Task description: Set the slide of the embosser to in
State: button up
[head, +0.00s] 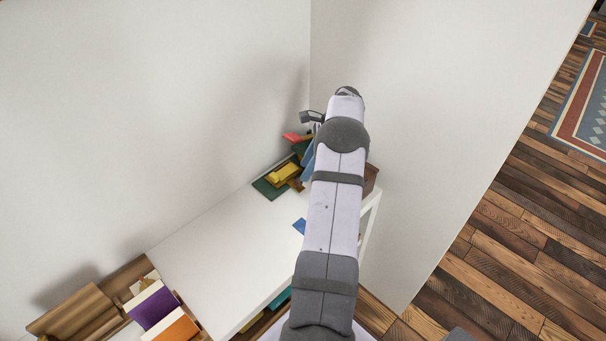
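My arm stretches from the bottom of the head view to the far corner. Grey parts at its far end, perhaps my gripper (311,117), show left of the arm; the fingers are too small and hidden to tell open from shut. Below them, a cluster lies at the far end of a white table (210,252): a yellow block (284,173) over a dark green plate (268,188), with brown pieces, a red piece (291,137) and a blue piece (308,163) close by. Which of these is the embosser, and how its slide stands, I cannot tell. My arm hides part of the cluster.
White walls meet closely behind the cluster. A reddish-brown block (371,179) shows right of my arm. A small blue flat piece (299,226) lies beside the arm. Wooden, purple (153,307) and orange (177,329) things stand at lower left. The table's middle is clear.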

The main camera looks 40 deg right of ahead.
jog(key=shift+v, duration=1.3)
jog(key=w+a+r+n+g+h+b, duration=0.1)
jog(key=w+a+n, duration=0.2)
jog(key=w+a, duration=0.35)
jog(key=w+a+n+g, duration=0.2)
jog(key=w+a+n, duration=0.1)
jog(key=a, duration=0.7)
jog(key=s+d+h, duration=0.1)
jog(key=d+h, duration=0.1)
jog(key=d, duration=0.1)
jog(key=s+d+m+g+h, duration=0.1)
jog(key=s+d+h, duration=0.1)
jog(key=d, duration=0.2)
jog(key=s+d+f+g+h, duration=0.1)
jog(key=s+d+h, duration=0.1)
jog(key=d, duration=0.1)
jog(key=shift+s+d+m, duration=0.2)
jog(key=shift+s+m, duration=0.05)
jog(key=shift+m, duration=0.05)
jog(key=shift+f, duration=0.15)
